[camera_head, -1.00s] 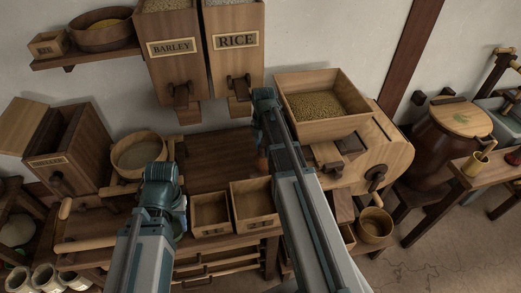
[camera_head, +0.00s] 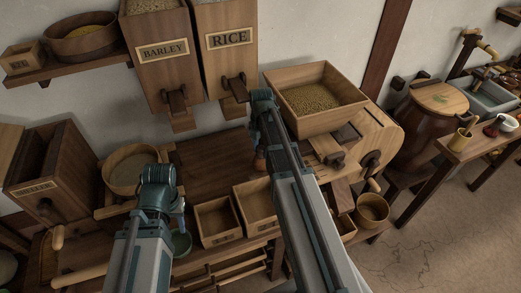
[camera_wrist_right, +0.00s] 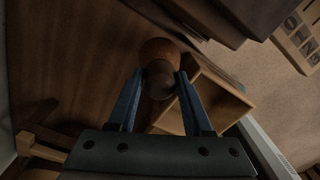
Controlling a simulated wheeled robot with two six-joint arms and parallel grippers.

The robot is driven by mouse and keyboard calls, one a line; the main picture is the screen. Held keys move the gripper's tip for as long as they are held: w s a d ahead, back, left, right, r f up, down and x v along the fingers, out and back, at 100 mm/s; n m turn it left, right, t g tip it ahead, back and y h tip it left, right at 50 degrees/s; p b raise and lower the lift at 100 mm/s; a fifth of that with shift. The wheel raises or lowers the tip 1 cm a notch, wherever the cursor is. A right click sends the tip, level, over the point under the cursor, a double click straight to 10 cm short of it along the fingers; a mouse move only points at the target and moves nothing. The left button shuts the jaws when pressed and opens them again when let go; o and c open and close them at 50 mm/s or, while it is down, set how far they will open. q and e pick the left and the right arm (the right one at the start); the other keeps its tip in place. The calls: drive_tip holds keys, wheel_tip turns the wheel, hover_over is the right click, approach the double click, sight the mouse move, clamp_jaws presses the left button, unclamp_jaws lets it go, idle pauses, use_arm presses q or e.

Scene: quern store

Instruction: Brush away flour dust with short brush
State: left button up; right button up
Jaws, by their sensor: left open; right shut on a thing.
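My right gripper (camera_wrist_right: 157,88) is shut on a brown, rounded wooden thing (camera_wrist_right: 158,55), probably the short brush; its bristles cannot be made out. In the head view this brown thing (camera_head: 260,162) shows just below my right gripper (camera_head: 262,148), over the right part of the dark worktop (camera_head: 210,160). My left gripper (camera_head: 181,218) is open, pointing down at the front of the worktop, left of the small wooden boxes. I cannot make out any flour dust in either view.
Two open wooden boxes (camera_head: 216,222) stand at the worktop's front. A round sieve (camera_head: 130,168) is at the left. The mill with its grain-filled hopper (camera_head: 315,98) stands right of my right arm. Barley (camera_head: 160,55) and rice (camera_head: 228,45) bins hang above.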

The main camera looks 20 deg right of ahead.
sight(260, 160)
use_arm(q)
drive_tip(key=shift+f, duration=0.1)
use_arm(e)
drive_tip(key=shift+a+f, duration=0.1)
drive_tip(key=shift+a, duration=0.05)
drive_tip(key=f+b, duration=0.5)
drive_tip(key=shift+a, duration=0.2)
use_arm(q)
drive_tip(key=f, duration=0.3)
drive_tip(key=f+b, duration=0.1)
drive_tip(key=f, duration=0.1)
drive_tip(key=shift+a+f, duration=0.2)
drive_tip(key=shift+f, duration=0.2)
use_arm(e)
drive_tip(key=shift+d+f, duration=0.1)
drive_tip(key=shift+f, duration=0.25)
drive_tip(key=shift+d, duration=0.1)
use_arm(q)
drive_tip(key=shift+f+b, duration=0.95)
drive_tip(key=shift+b, duration=0.05)
use_arm(e)
drive_tip(key=shift+f, duration=1)
use_arm(q)
drive_tip(key=shift+r, duration=0.1)
use_arm(e)
drive_tip(key=shift+w+a+r, duration=0.1)
drive_tip(key=shift+a+r, duration=0.05)
drive_tip(key=shift+a, duration=1.85)
